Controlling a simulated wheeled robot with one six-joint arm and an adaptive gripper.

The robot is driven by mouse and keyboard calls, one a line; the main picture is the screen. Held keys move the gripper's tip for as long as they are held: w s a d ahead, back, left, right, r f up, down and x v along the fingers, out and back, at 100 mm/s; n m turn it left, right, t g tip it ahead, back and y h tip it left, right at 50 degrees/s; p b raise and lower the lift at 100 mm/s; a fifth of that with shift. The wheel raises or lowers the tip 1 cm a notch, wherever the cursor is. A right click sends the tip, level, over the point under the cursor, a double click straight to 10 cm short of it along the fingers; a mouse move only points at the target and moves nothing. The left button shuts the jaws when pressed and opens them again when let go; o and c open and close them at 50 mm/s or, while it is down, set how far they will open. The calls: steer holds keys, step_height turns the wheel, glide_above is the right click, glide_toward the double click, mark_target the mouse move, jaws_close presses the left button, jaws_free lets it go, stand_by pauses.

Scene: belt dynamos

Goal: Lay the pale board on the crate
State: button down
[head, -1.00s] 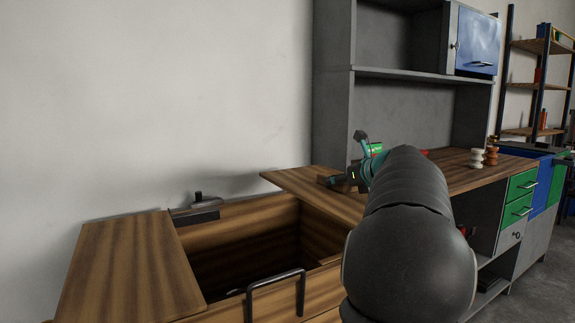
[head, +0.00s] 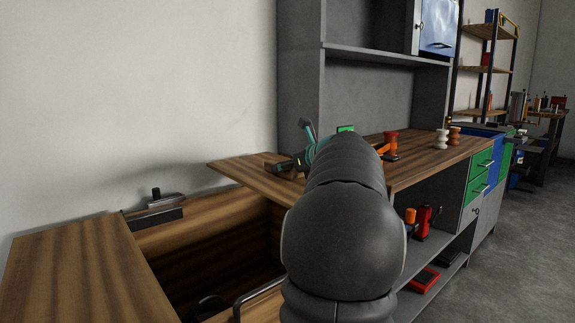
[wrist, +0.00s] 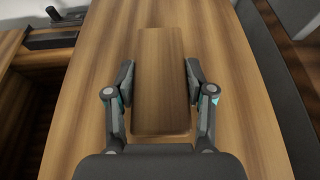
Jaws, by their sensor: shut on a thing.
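A plain brown wooden board (wrist: 162,80) is between the two fingers of my gripper (wrist: 160,88) in the wrist view. My gripper is shut on its sides, above or on a wooden worktop (wrist: 105,50); I cannot tell if the board touches it. In the head view my gripper (head: 292,162) is partly hidden behind my dark arm, and the board's edge (head: 277,159) barely shows. An open wooden box (head: 215,228) with a dark inside and a metal handle stands at the lower left. I cannot tell whether it is the crate; no other crate is clear.
A grey shelf unit (head: 375,100) rises behind the worktop. Orange (head: 390,140) and pale (head: 441,139) small items stand on the worktop's far part. A red tool (head: 423,222) is on the shelf below. Grey floor (head: 500,270) is free at the right.

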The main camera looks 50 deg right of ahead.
step_height(320, 180, down, 9)
steer(key=b, duration=0.7)
stand_by(0.3)
steer(key=shift+c, duration=1.6)
jaws_free()
steer(key=shift+f, duration=0.15)
steer(key=shift+s, duration=0.15)
steer(key=v, duration=1.2)
